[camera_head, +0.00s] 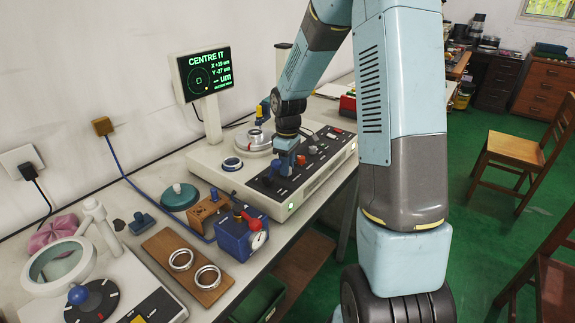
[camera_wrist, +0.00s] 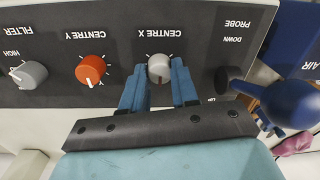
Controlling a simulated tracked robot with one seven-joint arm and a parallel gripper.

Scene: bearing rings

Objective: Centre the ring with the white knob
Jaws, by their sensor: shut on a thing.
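The white CENTRE X knob (camera_wrist: 159,66) stands on the dark control panel (camera_wrist: 130,20), its pointer line toward my gripper. The two blue fingers of my gripper (camera_wrist: 159,78) are shut on the knob, one on each side. In the head view my gripper (camera_head: 285,160) is down at the panel and hides the knob.
A blue box (camera_head: 242,237) and a wooden board (camera_head: 160,245) with two rings stand in front of the machine.

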